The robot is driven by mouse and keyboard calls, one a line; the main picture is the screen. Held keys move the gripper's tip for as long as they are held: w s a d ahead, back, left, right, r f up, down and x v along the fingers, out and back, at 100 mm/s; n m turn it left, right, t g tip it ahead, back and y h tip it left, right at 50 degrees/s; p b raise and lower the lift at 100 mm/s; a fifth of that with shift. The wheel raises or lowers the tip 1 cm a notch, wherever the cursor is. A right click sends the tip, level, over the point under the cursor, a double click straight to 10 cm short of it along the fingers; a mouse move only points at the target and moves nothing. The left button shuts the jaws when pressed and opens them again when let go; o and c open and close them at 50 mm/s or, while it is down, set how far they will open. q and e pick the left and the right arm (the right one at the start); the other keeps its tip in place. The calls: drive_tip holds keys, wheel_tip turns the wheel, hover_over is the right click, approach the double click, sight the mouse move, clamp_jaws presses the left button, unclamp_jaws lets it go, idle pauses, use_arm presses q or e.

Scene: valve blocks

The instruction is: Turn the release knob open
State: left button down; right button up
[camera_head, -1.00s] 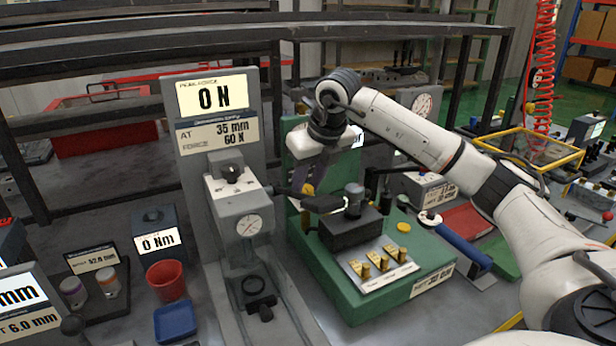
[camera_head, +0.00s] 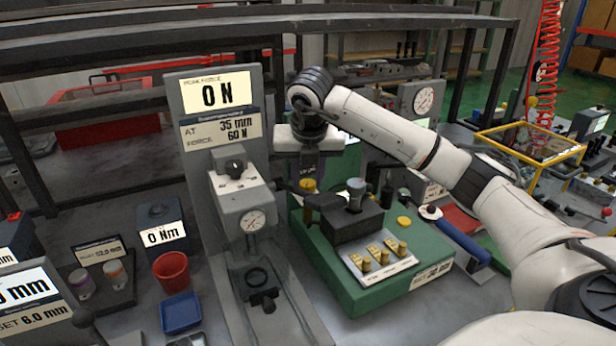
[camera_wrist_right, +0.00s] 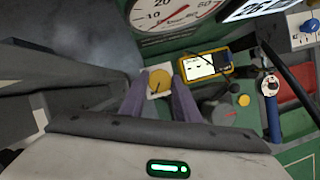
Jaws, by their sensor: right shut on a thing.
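A round yellow knob (camera_wrist_right: 160,80) with a dark line across its top shows in the right wrist view, on a small pale plate. I take it for the release knob. The two purple fingers of my right gripper (camera_wrist_right: 160,100) stand at either side of it and are shut on it. My left gripper is not in view.
A black block (camera_head: 352,222) with a grey knob and several brass fittings (camera_head: 383,255) are on the green base. A grey press (camera_head: 245,215) reading 0 N stands close on the left. A blue handle (camera_head: 462,240) lies at the right. A dial gauge (camera_wrist_right: 170,12) is near my wrist.

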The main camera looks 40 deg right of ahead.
drive_tip(key=shift+r, duration=0.1)
drive_tip(key=o, duration=1)
drive_tip(key=shift+o, duration=0.2)
drive_tip(key=v, duration=1)
drive_tip(key=shift+s, duration=0.15)
